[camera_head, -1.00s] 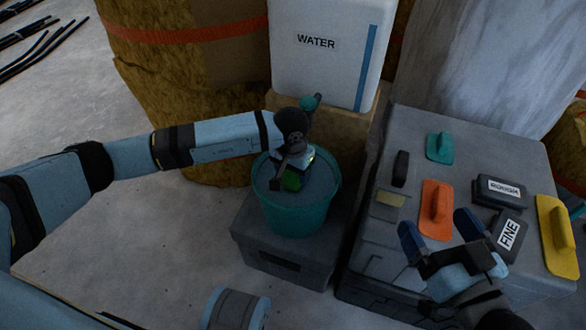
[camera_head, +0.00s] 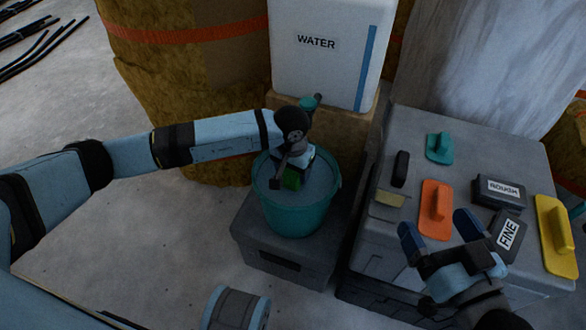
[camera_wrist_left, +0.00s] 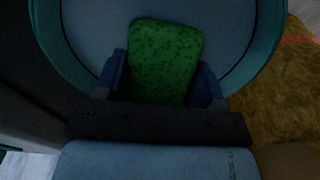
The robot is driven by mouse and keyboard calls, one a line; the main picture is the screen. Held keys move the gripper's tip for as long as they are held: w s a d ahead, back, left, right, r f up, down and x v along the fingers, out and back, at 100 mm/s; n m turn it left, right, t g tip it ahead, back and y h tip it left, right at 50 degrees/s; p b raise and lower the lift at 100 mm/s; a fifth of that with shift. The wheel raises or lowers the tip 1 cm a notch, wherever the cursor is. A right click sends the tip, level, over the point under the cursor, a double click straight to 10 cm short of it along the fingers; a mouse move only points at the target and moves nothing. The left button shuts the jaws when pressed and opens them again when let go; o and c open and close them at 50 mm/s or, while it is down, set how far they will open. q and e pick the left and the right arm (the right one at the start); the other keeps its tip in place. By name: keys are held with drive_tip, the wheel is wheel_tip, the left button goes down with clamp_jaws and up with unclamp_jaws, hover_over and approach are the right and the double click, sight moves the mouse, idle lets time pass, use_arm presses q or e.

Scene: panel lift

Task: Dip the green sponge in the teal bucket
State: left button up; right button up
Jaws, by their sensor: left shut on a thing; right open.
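The green sponge (camera_head: 291,179) is between the fingers of my left gripper (camera_head: 288,172), which is shut on it. In the left wrist view the sponge (camera_wrist_left: 166,62) shows dark speckles and sits between the blue fingers of the left gripper (camera_wrist_left: 166,85). The teal bucket (camera_head: 297,220) stands below it, filled with grey-blue water (camera_head: 312,188). The sponge is inside the bucket's rim; I cannot tell whether it touches the water. My right gripper (camera_head: 438,235) is open and empty over the front of the grey case.
The bucket stands on a grey box (camera_head: 262,247). A white water tank (camera_head: 327,55) with a tap (camera_head: 310,102) is behind it. On the grey case (camera_head: 470,158) lie teal (camera_head: 440,148), orange (camera_head: 436,210) and yellow (camera_head: 555,235) floats and dark blocks labelled ROUGH (camera_head: 500,190) and FINE (camera_head: 508,235).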

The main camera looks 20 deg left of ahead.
use_arm(q)
drive_tip(key=shift+r+p, duration=2.1)
drive_tip(key=shift+r, duration=2)
